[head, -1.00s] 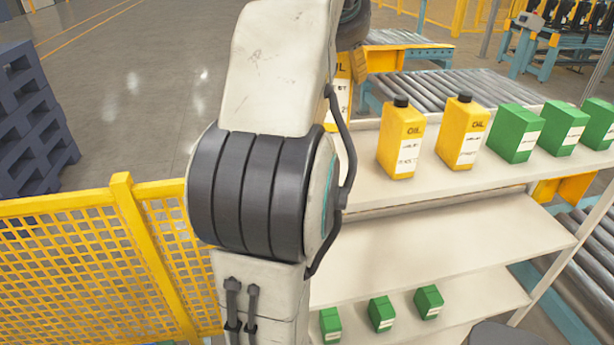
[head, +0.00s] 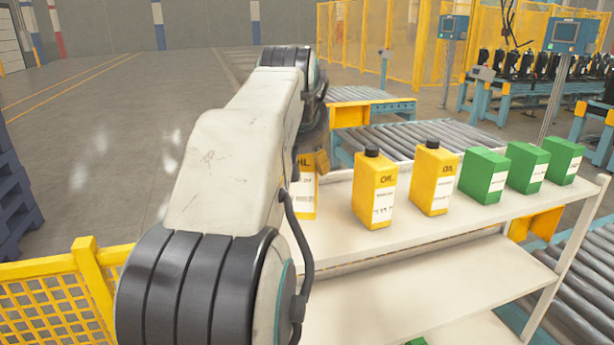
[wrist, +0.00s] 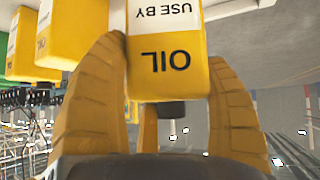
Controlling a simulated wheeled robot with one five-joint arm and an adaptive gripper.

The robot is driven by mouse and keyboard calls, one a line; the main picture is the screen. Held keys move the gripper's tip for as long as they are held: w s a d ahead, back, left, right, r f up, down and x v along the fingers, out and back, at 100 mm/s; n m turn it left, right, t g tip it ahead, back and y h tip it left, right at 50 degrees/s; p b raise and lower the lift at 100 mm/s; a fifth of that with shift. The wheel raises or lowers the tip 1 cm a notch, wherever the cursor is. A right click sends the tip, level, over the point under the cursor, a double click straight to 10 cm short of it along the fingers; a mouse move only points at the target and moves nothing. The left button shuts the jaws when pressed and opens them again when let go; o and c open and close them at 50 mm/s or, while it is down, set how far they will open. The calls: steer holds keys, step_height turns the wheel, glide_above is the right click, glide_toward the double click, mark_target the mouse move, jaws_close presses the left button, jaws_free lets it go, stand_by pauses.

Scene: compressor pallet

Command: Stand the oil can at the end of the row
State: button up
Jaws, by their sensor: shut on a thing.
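My gripper (wrist: 167,50) is shut on a yellow oil can (wrist: 165,75) with a white label and a dark cap, one finger on each side. The wrist view shows the can upside down in the picture. In the head view the held can (head: 303,196) is partly hidden behind my arm, at the left end of the top shelf (head: 420,232). I cannot tell whether its base touches the shelf. The row to its right has two upright yellow oil cans, the nearer one (head: 374,190) and another (head: 433,180), then green boxes (head: 484,176).
A yellow mesh fence (head: 60,290) stands at the lower left. Roller conveyors (head: 410,140) run behind the shelf and at its right (head: 590,265). A lower shelf (head: 440,290) lies beneath. A gap separates the held can from its neighbour.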

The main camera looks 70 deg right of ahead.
mark_target(304, 170)
steer(key=shift+f+b, duration=0.3)
steer(key=shift+f, duration=2.5)
steer(key=o, duration=1.3)
steer(key=shift+f, duration=0.15)
steer(key=shift+r, duration=0.25)
steer(key=v, duration=0.5)
steer(key=shift+a+b, duration=0.15)
steer(key=shift+b, duration=0.15)
steer(key=shift+a+r+b, duration=0.1)
steer(key=shift+a+b, duration=0.25)
steer(key=shift+b, duration=0.3)
steer(key=shift+b+v, duration=1)
steer(key=shift+v, duration=2.05)
